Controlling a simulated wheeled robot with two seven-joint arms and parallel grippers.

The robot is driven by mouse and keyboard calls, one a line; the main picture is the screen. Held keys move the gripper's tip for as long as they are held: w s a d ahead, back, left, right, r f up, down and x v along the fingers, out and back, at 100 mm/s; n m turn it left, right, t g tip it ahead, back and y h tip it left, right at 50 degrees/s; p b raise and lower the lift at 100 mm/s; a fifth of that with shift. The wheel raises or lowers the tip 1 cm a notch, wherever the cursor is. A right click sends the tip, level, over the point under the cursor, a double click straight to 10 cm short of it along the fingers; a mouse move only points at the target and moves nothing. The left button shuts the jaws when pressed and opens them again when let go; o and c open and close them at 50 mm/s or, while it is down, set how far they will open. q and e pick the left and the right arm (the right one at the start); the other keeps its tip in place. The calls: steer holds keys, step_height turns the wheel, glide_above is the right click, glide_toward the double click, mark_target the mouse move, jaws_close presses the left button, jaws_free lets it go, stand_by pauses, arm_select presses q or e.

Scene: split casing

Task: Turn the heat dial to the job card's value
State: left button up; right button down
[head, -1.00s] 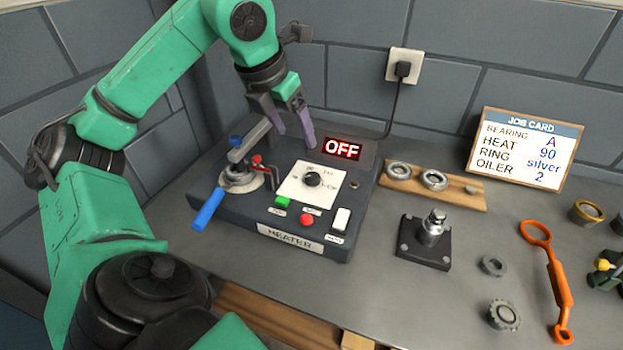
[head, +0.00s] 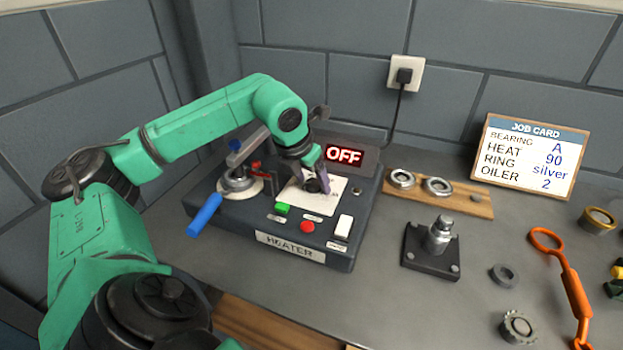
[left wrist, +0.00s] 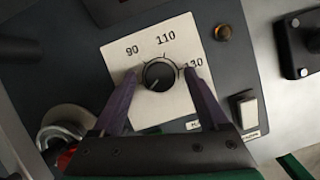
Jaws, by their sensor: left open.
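The heat dial (head: 313,186) is a black round knob on a white plate on the heater (head: 290,248). In the left wrist view the dial (left wrist: 159,75) has the marks 90, 110 and 130 around it. Its light pointer line seems to face the lower left, away from these marks. My left gripper (left wrist: 162,78) is open, with one purple finger on each side of the knob; I cannot tell whether they touch it. The left gripper (head: 314,184) partly hides the dial in the head view. The job card (head: 527,156) reads HEAT 90. My right gripper is not in view.
The heater's display (head: 344,156) reads OFF. A green button (head: 282,208), a red button (head: 307,226) and a white switch (head: 343,227) sit in front of the dial. Rings lie on a wooden board (head: 455,202) to the right.

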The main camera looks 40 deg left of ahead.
arm_select(q)
jaws_close()
